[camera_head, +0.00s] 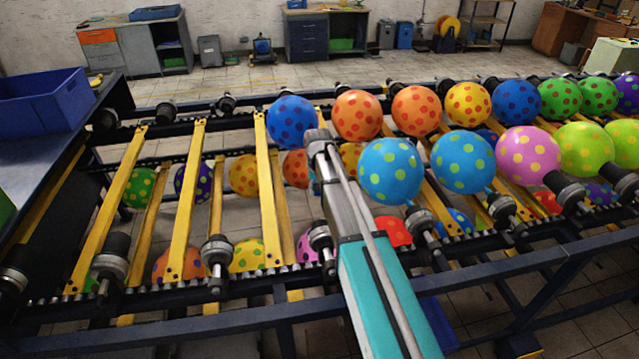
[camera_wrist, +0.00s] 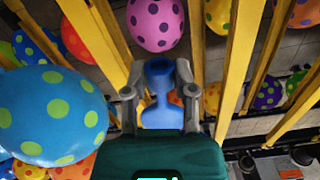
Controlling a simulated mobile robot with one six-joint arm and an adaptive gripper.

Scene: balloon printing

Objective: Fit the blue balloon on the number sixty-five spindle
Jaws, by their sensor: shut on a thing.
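My gripper (camera_wrist: 160,82) is shut on a small plain blue balloon (camera_wrist: 160,112), which looks uninflated. Its flared end shows between and beyond the fingertips in the wrist view. In the head view my gripper (camera_head: 314,178) hangs over the rack, left of a large light-blue balloon; the held balloon is mostly hidden there. A bare dark spindle (camera_head: 320,236) stands on the near rail below my gripper. Other bare spindles stand to its left on that rail (camera_head: 216,254). No spindle numbers can be read, so I cannot tell which is sixty-five.
Inflated light-blue balloons with yellow-green dots (camera_head: 391,171) fill spindles to the right; one shows close on the left in the wrist view (camera_wrist: 52,115). A blue balloon with red dots (camera_head: 292,122) stands on the far row. Yellow bars (camera_head: 184,205) cross the rack.

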